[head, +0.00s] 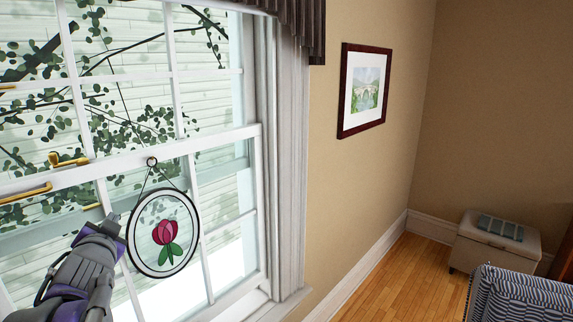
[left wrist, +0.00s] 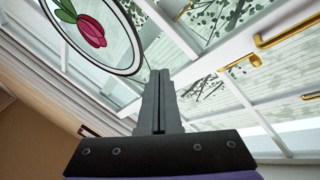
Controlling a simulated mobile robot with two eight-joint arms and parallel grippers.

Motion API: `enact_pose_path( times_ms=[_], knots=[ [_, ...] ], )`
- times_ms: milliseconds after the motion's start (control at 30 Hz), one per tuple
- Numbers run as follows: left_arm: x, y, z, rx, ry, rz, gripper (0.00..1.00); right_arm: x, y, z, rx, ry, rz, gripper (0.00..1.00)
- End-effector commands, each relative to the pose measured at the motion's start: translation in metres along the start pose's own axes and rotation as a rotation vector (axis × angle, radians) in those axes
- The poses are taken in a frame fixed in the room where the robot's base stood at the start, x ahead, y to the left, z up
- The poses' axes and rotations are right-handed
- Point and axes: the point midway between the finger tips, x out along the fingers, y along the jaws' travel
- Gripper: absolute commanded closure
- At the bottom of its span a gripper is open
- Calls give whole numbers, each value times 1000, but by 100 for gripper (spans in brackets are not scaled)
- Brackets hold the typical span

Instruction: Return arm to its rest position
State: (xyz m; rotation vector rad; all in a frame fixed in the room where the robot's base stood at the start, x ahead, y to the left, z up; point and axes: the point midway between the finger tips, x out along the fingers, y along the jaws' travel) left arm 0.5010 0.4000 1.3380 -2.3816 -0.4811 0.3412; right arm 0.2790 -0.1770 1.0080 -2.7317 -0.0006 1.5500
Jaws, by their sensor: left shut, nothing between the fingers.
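My left gripper (head: 113,222) is in front of the window at the lower left of the head view. In the left wrist view its two fingers (left wrist: 160,85) are pressed together with nothing between them. A round glass ornament (head: 145,232) with a pink tulip hangs by a cord from a hook on the window's middle rail, just right of the gripper. It also shows at the top left of the left wrist view (left wrist: 72,50). From these views I cannot tell whether the gripper touches it. My right gripper is in neither view.
The window (head: 215,150) has white sashes and brass fittings (head: 68,160). A framed picture (head: 363,88) is on the tan wall. A storage bench (head: 472,249) and a striped seat (head: 520,295) stand at lower right, with bare wooden floor (head: 400,275) beside them.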

Motion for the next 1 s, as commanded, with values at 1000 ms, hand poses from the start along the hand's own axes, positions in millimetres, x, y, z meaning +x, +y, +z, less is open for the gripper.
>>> enact_pose_path(
  times_ms=[1000],
  knots=[
    [-258, 323, 197, -424, -709, 688, 100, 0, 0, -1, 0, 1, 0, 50]
  ],
)
